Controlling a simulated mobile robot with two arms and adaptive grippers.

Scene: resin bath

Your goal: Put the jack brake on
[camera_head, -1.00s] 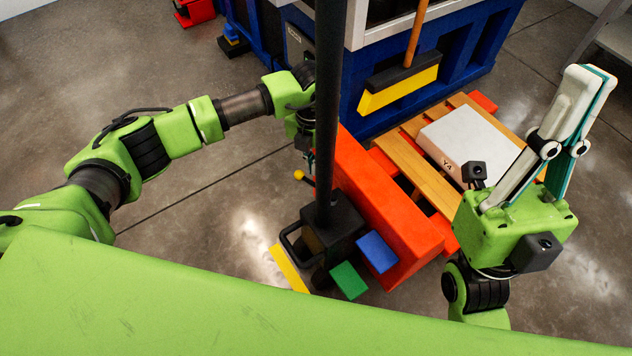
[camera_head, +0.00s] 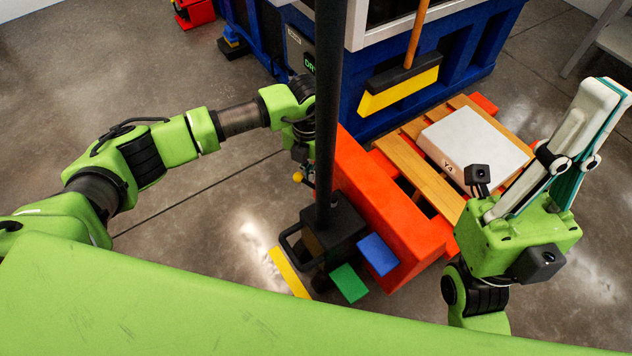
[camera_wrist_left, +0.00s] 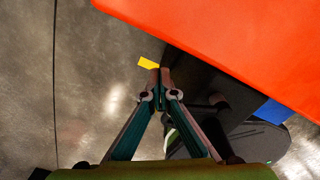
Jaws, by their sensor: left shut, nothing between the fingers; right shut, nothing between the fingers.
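The red pallet jack (camera_head: 385,210) stands under a wooden pallet, with a black upright pole and black base (camera_head: 345,235) at its near end. Yellow (camera_head: 289,272), green (camera_head: 348,283) and blue (camera_head: 378,254) pedals surround the base. A small yellow knob (camera_head: 298,177) shows left of the pole. My left gripper (camera_wrist_left: 161,74) is shut and empty; in the left wrist view its tips are just below the yellow pedal (camera_wrist_left: 148,63), but depth is unclear. In the head view its fingers are mostly hidden near the pole. My right gripper (camera_head: 610,92) is shut and empty, pointing up.
A white box marked Y4 (camera_head: 470,145) lies on the wooden pallet (camera_head: 425,180). The floor left of the jack is open.

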